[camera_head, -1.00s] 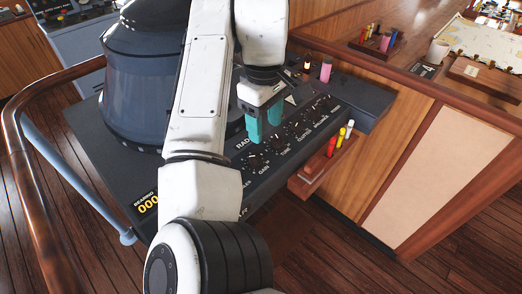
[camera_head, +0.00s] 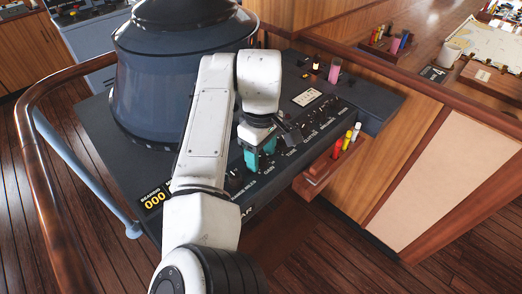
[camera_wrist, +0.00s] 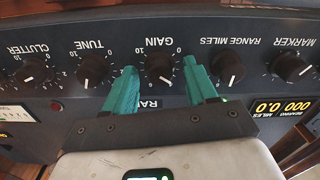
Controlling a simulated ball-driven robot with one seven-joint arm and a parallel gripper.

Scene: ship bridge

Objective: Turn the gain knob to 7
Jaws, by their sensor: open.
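The gain knob (camera_wrist: 160,68) is a round black knob on the dark radar panel (camera_wrist: 63,38), under an upside-down GAIN label in the wrist view. Its white pointer mark is towards the lower side, but I cannot read its exact number. My gripper (camera_wrist: 160,76) is open, with one teal finger on each side of the gain knob. Small gaps seem to show between fingers and knob; I cannot tell whether either touches. In the head view my gripper (camera_head: 259,158) is down at the panel by the GAIN label, and the knob is hidden behind it.
The tune knob (camera_wrist: 91,70) stands close to one finger and the range miles knob (camera_wrist: 228,65) close to the other. The clutter knob (camera_wrist: 30,72) and marker knob (camera_wrist: 290,67) are farther out. A big blue-grey radar housing (camera_head: 170,80) rises behind my arm.

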